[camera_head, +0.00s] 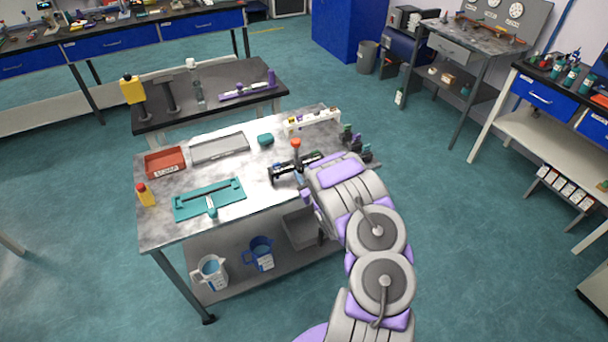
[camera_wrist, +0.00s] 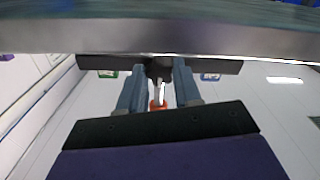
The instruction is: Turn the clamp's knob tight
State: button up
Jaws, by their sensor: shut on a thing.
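In the wrist view the clamp is a long black bar (camera_wrist: 100,62) across the picture. A dark round knob (camera_wrist: 160,68) sits at its middle. My gripper (camera_wrist: 160,80) has its two blue-grey fingers on either side of this knob, shut on it. The orange-red part (camera_wrist: 157,105) shows between the fingers. In the head view my arm hides most of the gripper and the knob.
The bench (camera_head: 160,232) also holds a teal tray (camera_head: 185,205), a red box (camera_head: 165,162), a grey tray (camera_head: 220,147), a yellow bottle (camera_head: 146,195) and a white rack (camera_head: 312,121). Dark and green items (camera_head: 352,138) stand close beside my arm. Jugs (camera_head: 211,272) sit on the lower shelf.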

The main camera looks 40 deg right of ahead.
jog(key=shift+a+r, duration=0.1)
jog(key=shift+a, duration=0.4)
jog(key=shift+d+m+p, duration=0.5)
jog(key=shift+d, duration=0.05)
jog(key=m+p, duration=0.2)
jog(key=shift+a+r+m+p, duration=0.15)
jog(key=shift+a+m+p, duration=0.15)
jog(key=m+p, duration=0.1)
jog(key=m, duration=0.1)
jog(key=m+p, duration=0.1)
jog(key=p, duration=0.1)
jog(key=m+p, duration=0.1)
jog(key=m, duration=0.1)
jog(key=shift+d+m+p, duration=0.25)
jog(key=shift+m+p, duration=0.05)
jog(key=shift+p, duration=0.05)
jog(key=m+p, duration=0.2)
jog(key=m, duration=0.1)
jog(key=shift+a+m, duration=0.15)
jog(key=shift+m, duration=0.15)
jog(key=m, duration=0.4)
jog(key=shift+f+m+p, duration=0.3)
jog(key=shift+m, duration=0.4)
